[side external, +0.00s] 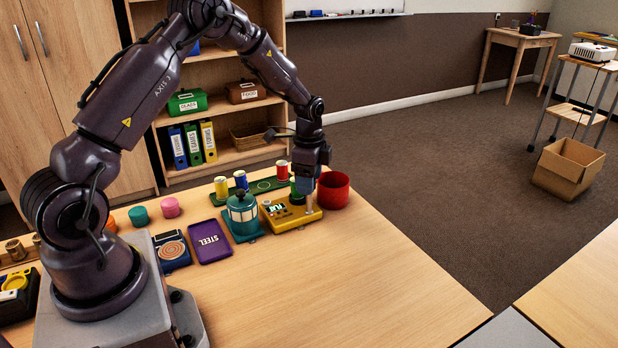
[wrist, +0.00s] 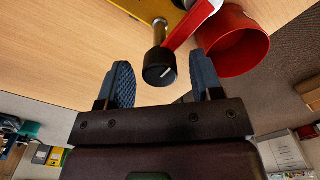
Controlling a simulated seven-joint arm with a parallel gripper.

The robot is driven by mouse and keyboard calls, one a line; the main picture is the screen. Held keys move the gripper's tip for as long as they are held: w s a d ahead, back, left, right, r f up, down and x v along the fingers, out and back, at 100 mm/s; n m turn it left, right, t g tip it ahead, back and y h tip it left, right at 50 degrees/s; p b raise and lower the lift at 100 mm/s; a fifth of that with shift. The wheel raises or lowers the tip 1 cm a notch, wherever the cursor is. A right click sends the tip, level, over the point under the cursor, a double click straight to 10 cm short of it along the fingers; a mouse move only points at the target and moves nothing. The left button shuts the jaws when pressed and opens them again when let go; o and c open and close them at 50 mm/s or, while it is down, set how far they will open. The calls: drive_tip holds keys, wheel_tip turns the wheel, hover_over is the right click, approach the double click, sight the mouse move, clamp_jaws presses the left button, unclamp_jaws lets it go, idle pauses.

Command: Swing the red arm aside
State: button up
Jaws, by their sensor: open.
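The red arm (wrist: 192,22) shows in the wrist view as a flat bar slanting up and right beside a metal post. A black knob (wrist: 158,68) with a white mark stands out towards me on the post. My gripper (wrist: 160,80) is open. Its two blue-grey fingers are on either side of the knob, with gaps visible. The yellow device (wrist: 145,8) is at the top edge. In the side view, my gripper (side external: 309,200) points down at the right end of the yellow device (side external: 283,222). The red arm cannot be made out there.
A red round container (side external: 334,187) stands just right of my gripper, also close by in the wrist view (wrist: 240,48). A teal lidded pot (side external: 243,214) and a purple STEEL tray (side external: 209,242) are to the left. Several cans stand behind. The front of the table is clear.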

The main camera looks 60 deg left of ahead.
drive_tip(key=shift+c, duration=0.4)
drive_tip(key=c, duration=0.8)
drive_tip(key=shift+c, duration=0.2)
drive_tip(key=shift+n, duration=0.3)
drive_tip(key=n, duration=0.3)
drive_tip(key=shift+n, duration=0.4)
drive_tip(key=n, duration=0.9)
drive_tip(key=shift+n, duration=2.2)
